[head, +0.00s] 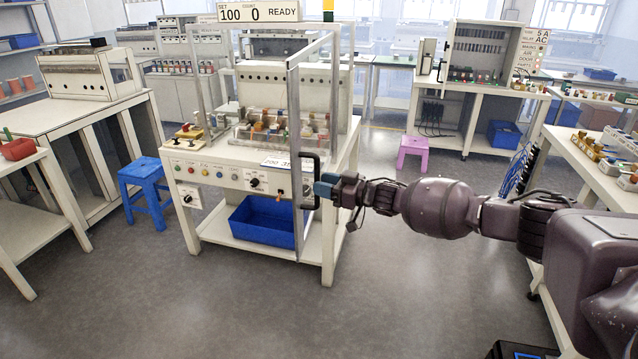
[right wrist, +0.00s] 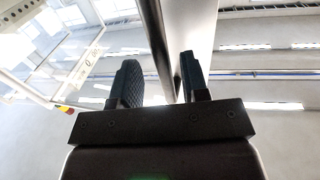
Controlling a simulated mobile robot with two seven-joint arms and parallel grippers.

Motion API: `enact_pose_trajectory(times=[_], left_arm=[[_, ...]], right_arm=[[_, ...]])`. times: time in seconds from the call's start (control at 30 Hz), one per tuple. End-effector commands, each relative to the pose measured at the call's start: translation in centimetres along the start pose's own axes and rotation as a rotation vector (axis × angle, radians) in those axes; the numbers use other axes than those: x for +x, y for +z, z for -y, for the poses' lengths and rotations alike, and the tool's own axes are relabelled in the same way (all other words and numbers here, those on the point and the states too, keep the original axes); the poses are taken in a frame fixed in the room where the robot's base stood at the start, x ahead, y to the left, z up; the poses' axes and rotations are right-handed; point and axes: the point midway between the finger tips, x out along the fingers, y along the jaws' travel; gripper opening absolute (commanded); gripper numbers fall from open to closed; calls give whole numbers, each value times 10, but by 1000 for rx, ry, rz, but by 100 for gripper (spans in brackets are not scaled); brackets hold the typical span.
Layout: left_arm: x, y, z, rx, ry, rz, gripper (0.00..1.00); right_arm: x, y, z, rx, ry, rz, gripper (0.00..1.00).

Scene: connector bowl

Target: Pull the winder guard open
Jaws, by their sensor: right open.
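The winder guard (head: 294,115) is a clear panel in a pale metal frame on the front of the white winder machine (head: 240,165). It stands swung out toward me, seen at a steep angle, so the front left of the machine is uncovered. Its black upright handle (head: 317,165) is on the near edge. My right gripper (head: 322,187) is at the handle. In the right wrist view, the dark handle bar (right wrist: 156,45) runs between the two fingers (right wrist: 162,85), which are apart. Contact with the bar is unclear. My left gripper is out of view.
A blue bin (head: 262,222) sits on the machine's lower shelf. A blue stool (head: 147,190) stands at left and a pink stool (head: 416,150) behind my right arm. A bench (head: 590,165) lines the right side. The floor in front is clear.

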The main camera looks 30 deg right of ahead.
Motion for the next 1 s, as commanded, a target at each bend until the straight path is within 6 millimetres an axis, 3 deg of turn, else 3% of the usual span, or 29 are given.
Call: enact_pose_trajectory(times=[0.3, 0.5, 1.0], left_arm=[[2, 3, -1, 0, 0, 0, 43], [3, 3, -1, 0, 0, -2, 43], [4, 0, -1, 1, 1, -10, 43]], right_arm=[[-59, 1, -1, 0, 3, 2, 41], [-81, -1, -1, 0, 2, 0, 41], [-88, -2, -1, 0, 2, -2, 41]])
